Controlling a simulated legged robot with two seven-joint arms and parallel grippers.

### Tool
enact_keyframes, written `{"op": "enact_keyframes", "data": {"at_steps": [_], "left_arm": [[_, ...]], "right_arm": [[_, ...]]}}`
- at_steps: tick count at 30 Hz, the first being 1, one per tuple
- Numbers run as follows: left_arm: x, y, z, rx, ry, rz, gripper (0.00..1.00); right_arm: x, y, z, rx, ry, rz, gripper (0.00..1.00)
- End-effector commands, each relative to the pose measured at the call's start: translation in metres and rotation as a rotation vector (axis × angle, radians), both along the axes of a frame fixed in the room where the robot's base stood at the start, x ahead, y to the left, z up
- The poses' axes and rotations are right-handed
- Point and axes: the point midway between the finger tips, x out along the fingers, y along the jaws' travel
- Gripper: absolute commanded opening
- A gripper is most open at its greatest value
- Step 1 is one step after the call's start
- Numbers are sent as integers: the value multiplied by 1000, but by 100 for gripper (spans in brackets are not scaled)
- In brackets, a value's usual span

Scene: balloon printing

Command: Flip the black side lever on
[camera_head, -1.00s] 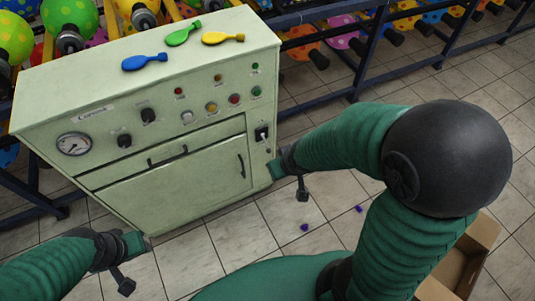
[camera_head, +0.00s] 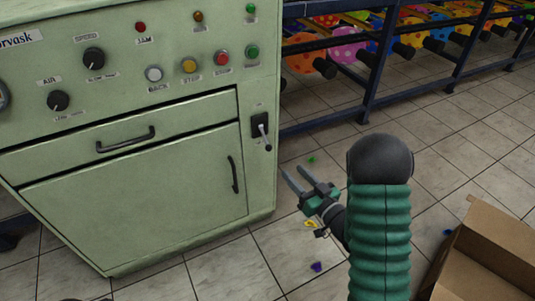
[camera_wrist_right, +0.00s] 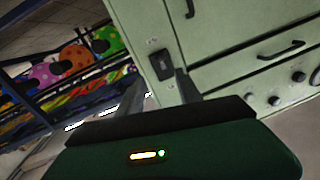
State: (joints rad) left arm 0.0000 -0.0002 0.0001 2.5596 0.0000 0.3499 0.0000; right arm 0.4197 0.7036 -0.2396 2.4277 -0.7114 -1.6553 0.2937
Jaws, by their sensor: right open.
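The black side lever (camera_head: 262,131) sits on a dark plate at the right edge of the pale green machine's front (camera_head: 130,195). Its handle slants downward, with a dark tip. My right gripper (camera_head: 294,172) is open and empty, below and right of the lever, apart from it, fingers pointing up and left. In the right wrist view, the lever's black plate (camera_wrist_right: 162,64) shows just beyond and between the open fingers (camera_wrist_right: 160,82); the handle itself is hard to make out there. My left gripper is not in view.
The machine front has knobs, coloured buttons, a drawer handle (camera_head: 126,140) and a door handle (camera_head: 233,174). A rack of balloons (camera_head: 350,48) stands behind at the right. An open cardboard box (camera_head: 490,250) is at lower right. Small scraps lie on the tiled floor.

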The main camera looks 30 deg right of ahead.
Motion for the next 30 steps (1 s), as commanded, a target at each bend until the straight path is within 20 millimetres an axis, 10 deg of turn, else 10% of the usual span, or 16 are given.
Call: {"op": "enact_keyframes", "data": {"at_steps": [18,30], "left_arm": [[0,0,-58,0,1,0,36],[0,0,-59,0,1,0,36]], "right_arm": [[143,17,-2,-2,-1,1,42],[154,18,1,-1,1,-2,39]]}}
